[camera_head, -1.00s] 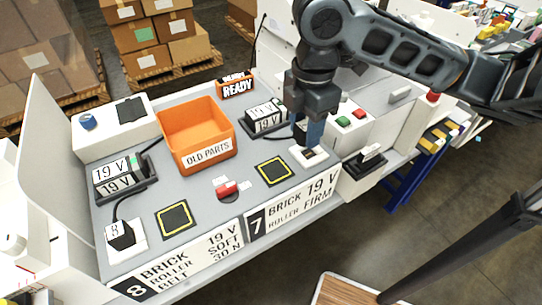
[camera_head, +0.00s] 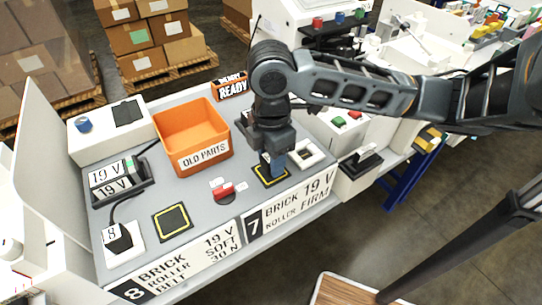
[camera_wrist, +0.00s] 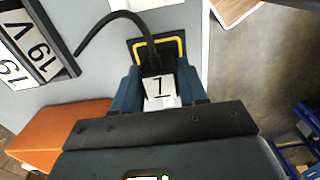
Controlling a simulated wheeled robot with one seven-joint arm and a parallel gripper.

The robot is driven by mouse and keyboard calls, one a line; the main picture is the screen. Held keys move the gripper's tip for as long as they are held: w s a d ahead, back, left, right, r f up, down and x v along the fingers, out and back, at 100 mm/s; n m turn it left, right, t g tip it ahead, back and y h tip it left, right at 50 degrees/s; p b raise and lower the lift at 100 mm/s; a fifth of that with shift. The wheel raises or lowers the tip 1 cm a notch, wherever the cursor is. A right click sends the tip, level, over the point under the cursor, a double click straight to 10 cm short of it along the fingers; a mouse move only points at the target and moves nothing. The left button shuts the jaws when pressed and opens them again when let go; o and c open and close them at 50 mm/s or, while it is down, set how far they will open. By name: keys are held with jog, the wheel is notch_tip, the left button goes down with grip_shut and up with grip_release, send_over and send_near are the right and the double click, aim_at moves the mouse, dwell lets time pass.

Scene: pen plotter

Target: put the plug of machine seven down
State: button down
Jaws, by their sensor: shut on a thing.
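My gripper (camera_head: 274,170) is shut on the plug of machine seven. In the wrist view the plug (camera_wrist: 159,86) shows its numbered label between the blue fingers, with a black cable (camera_wrist: 112,15) running from its top. The gripper is over the yellow-edged black pad (camera_head: 260,182) in front of machine seven, which shows behind the plug in the wrist view (camera_wrist: 181,46). Whether the plug touches the pad is hidden. The white socket (camera_head: 307,154) right of the gripper is empty.
The orange old parts bin (camera_head: 193,133) stands behind left. A red button (camera_head: 223,192) sits left of the pad. Plug eight (camera_head: 119,238) is in its socket, with a second yellow-edged pad (camera_head: 173,220) beside it. A low panel (camera_head: 288,212) labelled 7 edges the front.

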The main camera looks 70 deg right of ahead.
jog(key=shift+f, duration=0.15)
jog(key=c, duration=0.6)
grip_release()
notch_tip(320, 180, up, 12)
jog(key=shift+r, duration=0.2)
